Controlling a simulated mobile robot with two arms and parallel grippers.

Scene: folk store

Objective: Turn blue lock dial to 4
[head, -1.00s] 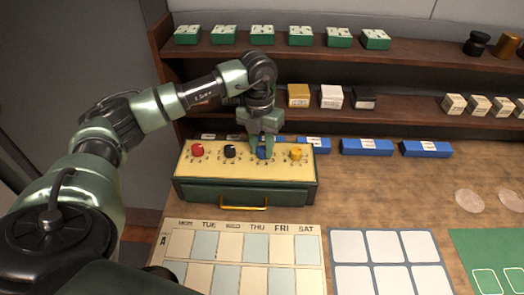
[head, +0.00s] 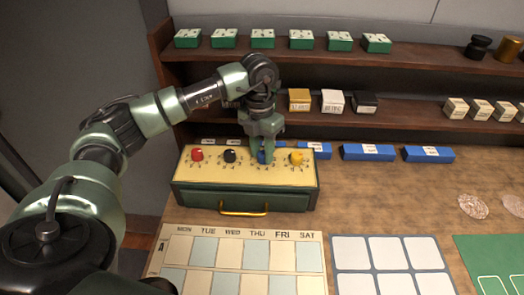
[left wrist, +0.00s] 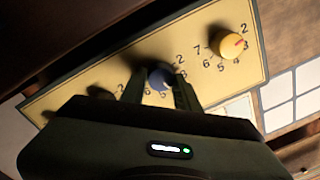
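The lock box (head: 245,200) is green with a cream top panel, a yellow front handle and a row of red, black, blue and yellow dials. My left gripper (head: 264,157) points down at the blue dial (head: 262,157), its fingers on either side of it. In the left wrist view the blue dial (left wrist: 160,77) sits between the two fingertips (left wrist: 160,88), which look closed around it. A 2 shows right of the dial and a 5 and 6 near its lower side; its pointer is not clearly visible. My right gripper is not in view.
The red dial (head: 197,155) and black dial (head: 230,156) are left of the blue one, the yellow dial (head: 296,158) close on the right. Shelves (head: 400,113) with small boxes rise behind. A weekday chart (head: 240,262) lies in front.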

